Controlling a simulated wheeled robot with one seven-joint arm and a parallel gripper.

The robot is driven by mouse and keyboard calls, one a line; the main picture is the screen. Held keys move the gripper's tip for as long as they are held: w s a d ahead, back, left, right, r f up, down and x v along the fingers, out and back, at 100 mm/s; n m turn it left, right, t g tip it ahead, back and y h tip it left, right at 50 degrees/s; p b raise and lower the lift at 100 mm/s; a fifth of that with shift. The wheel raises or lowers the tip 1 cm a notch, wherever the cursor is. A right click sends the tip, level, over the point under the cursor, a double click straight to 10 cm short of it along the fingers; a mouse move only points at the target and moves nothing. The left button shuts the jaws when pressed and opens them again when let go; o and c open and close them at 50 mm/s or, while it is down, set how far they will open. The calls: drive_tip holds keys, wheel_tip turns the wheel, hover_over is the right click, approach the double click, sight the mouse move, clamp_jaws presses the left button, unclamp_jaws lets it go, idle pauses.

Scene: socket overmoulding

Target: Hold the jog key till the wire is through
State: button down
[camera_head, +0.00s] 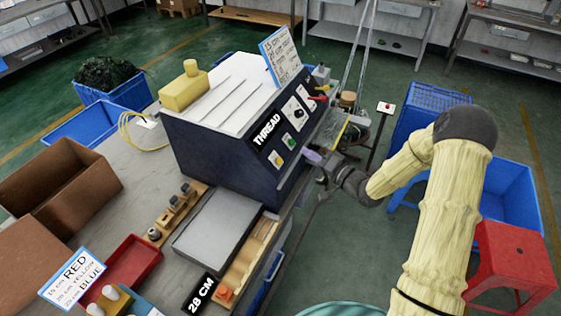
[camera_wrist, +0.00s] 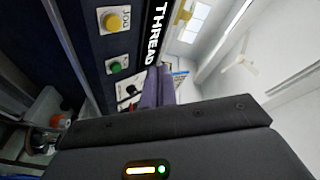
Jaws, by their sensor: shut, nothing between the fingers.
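The dark blue machine (camera_head: 215,145) marked THREAD stands on the bench, its control panel facing right. The yellow jog key (camera_head: 277,159) sits low on the panel; in the wrist view it (camera_wrist: 113,21) is a round yellow button beside the word JOG. My gripper (camera_head: 310,156) is shut and empty, with its purple fingers just right of the panel. In the wrist view the fingertips (camera_wrist: 159,72) lie below and right of the jog key, not over it. They appear apart from the panel. I cannot make out the wire at the machine.
A green button (camera_head: 286,140) and a black knob (camera_head: 298,113) share the panel, with a red lever (camera_head: 318,98) near its far end. A grey plate (camera_head: 218,228) and wooden fixtures lie in front. A red stool (camera_head: 512,262) and blue crates (camera_head: 430,105) stand at right.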

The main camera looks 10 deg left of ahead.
sight(279, 161)
drive_tip(key=w+a+f+b, duration=0.2)
drive_tip(key=a+f+b, duration=0.2)
drive_tip(key=a+f, duration=0.1)
drive_tip(key=shift+a+f, duration=0.35)
drive_tip(key=shift+a, duration=0.05)
drive_tip(key=shift+b, duration=0.3)
idle(1.6)
drive_tip(key=shift+w+a+f, duration=0.15)
drive_tip(key=shift+a+f, duration=0.1)
drive_tip(key=shift+a, duration=0.05)
drive_tip(key=shift+w+a+f+b, duration=0.1)
drive_tip(key=shift+a+f+b, duration=0.2)
drive_tip(key=shift+b, duration=0.15)
idle(1.5)
drive_tip(key=shift+d+r, duration=0.1)
drive_tip(key=shift+r, duration=0.05)
idle(0.6)
drive_tip(key=shift+s+d+r+p, duration=0.2)
drive_tip(key=shift+d+r+p, duration=0.2)
drive_tip(key=shift+d+r, duration=0.1)
